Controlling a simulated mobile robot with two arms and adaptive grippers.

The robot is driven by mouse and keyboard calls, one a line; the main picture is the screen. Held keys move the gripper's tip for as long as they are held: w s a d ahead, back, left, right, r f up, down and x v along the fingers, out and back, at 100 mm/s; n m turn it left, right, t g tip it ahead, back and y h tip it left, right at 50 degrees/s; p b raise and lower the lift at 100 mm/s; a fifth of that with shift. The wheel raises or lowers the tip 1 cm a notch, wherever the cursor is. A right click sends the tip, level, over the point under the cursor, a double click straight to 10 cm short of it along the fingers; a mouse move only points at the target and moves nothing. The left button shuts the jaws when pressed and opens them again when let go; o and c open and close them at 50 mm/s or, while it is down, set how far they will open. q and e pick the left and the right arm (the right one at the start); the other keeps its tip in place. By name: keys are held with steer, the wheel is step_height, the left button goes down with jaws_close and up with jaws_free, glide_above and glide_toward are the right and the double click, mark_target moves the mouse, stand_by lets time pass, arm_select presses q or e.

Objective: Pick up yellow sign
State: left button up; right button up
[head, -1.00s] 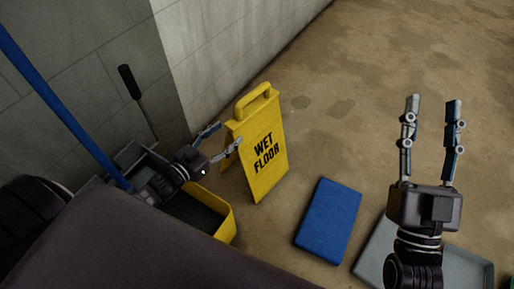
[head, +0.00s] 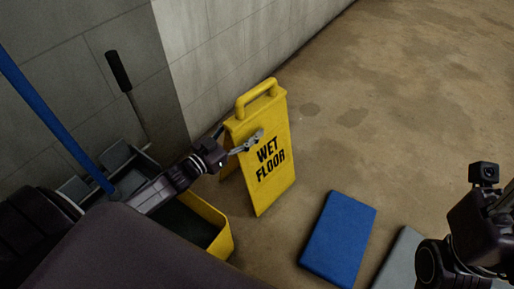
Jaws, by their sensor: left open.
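The yellow sign (head: 267,160) stands upright on the floor, folded out like an A, with a handle on top and the words WET FLOOR. My left gripper (head: 247,140) is open at the sign's left edge. One finger shows in front of the sign's face and the other is partly hidden at its left side. I cannot tell whether they touch it. My right arm shows at the right edge, but its fingers are out of the picture.
A yellow mop bucket (head: 216,226) with a blue pole (head: 52,118) and a black-gripped handle (head: 118,71) stands left of the sign. A blue flat pad (head: 339,238) and a grey flat thing (head: 398,260) lie to the right. A wall (head: 220,50) is behind; floor beyond is clear.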

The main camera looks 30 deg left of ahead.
mark_target(254, 121)
arm_select(q)
steer(key=shift+b+x, duration=0.65)
steer(key=shift+x, duration=1.05)
steer(key=shift+r, duration=0.1)
steer(key=shift+c, duration=0.4)
jaws_close()
steer(key=shift+r, duration=0.15)
